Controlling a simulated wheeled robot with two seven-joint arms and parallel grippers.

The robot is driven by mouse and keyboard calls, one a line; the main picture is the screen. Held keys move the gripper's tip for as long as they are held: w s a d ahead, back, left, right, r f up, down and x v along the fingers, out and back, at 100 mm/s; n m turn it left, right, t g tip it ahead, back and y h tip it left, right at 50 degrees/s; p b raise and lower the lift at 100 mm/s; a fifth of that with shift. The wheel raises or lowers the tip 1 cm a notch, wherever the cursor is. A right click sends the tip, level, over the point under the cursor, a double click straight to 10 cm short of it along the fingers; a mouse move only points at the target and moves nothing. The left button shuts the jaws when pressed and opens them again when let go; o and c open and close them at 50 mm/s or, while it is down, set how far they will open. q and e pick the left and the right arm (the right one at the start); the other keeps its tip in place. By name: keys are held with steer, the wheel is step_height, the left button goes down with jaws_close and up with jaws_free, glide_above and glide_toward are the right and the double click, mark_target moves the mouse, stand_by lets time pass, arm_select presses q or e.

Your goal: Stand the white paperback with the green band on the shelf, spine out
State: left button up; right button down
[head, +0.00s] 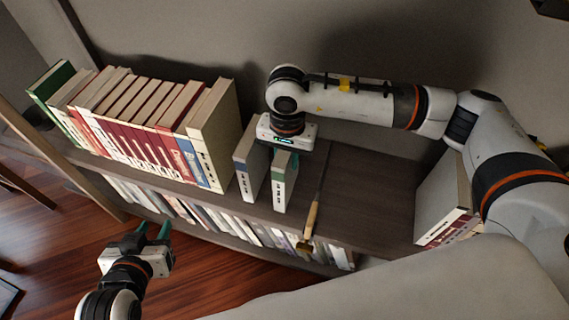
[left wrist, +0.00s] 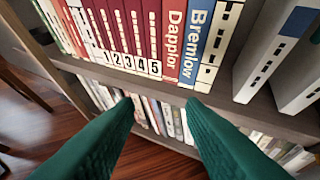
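The white paperback with the green band (head: 280,189) stands upright on the shelf board (head: 355,205) in the head view, its spine facing out to the front. My right gripper (head: 284,153) is over it from above, with its fingers down along both sides of its upper part. They look closed on the book, though the contact is partly hidden. My left gripper (head: 153,230) is open and empty, low in front of the shelf. In the left wrist view its two green fingers (left wrist: 160,100) are wide apart with nothing between them.
A white book with a blue band (head: 247,172) stands just left of the paperback. Further left is a row of red, blue and cream books (head: 150,120). More books (head: 447,205) stand at the right end.

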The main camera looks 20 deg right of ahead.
arm_select(q)
steer(key=w+d+r+t+h+b, duration=0.1)
steer(key=w+r+t, duration=0.2)
steer(key=r+t, duration=0.1)
steer(key=shift+d+r, duration=0.3)
steer(key=shift+r, duration=0.2)
stand_by(0.4)
